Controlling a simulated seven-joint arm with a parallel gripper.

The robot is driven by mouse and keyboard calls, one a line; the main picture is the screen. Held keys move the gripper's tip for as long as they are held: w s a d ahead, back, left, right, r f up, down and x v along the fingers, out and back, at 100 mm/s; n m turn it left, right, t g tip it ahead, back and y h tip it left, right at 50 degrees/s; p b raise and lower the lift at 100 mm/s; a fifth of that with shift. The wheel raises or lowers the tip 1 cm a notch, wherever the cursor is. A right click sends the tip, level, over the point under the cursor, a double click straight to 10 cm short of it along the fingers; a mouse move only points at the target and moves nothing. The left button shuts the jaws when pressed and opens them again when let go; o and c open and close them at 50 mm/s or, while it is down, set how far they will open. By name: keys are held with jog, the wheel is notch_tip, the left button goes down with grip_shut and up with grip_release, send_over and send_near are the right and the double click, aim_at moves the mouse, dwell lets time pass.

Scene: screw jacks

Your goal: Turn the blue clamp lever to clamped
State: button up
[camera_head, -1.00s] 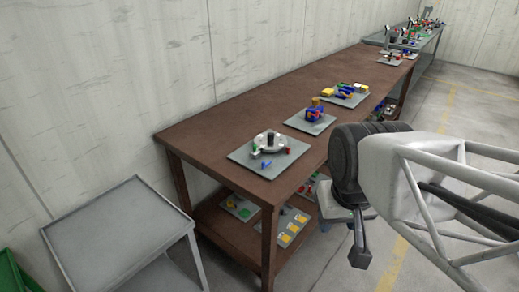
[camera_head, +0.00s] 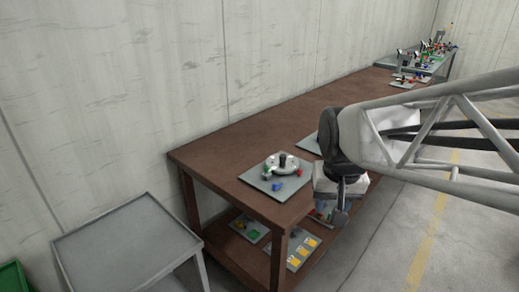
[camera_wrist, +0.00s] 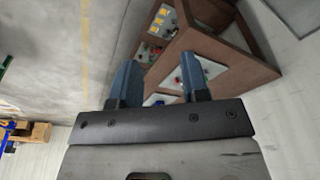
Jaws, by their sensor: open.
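My gripper (camera_head: 341,216) is beside the front edge of the workbench, off the floor, with nothing between its fingers. In the wrist view its two blue-grey fingers (camera_wrist: 160,78) are spread apart. The nearest grey plate (camera_head: 256,182) on the bench bears a round light-grey fixture with a dark post (camera_head: 283,162). A small blue piece (camera_head: 277,186) lies low on that plate; I cannot tell whether it is the blue clamp lever. The second plate (camera_head: 309,144) is mostly hidden behind my arm. In the wrist view a plate (camera_wrist: 213,69) with small coloured parts shows beside the right finger.
The brown workbench (camera_head: 235,150) has a lower shelf with plates of green and yellow parts (camera_head: 306,247). A grey side table (camera_head: 130,235) stands at left. More plates stand at the bench's far end. The floor at right is clear.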

jog(key=w+a+f+m, duration=0.1)
jog(key=w, duration=1)
jog(key=m+g, duration=0.2)
jog(key=m, duration=0.2)
send_over(275, 184)
notch_tip(275, 184, down, 15)
jog(key=shift+s+f, duration=0.1)
jog(key=shift+s, duration=0.05)
jog(key=shift+w+f, duration=0.25)
jog(key=shift+w, duration=0.05)
jog(key=shift+f, duration=3.9)
grip_shut()
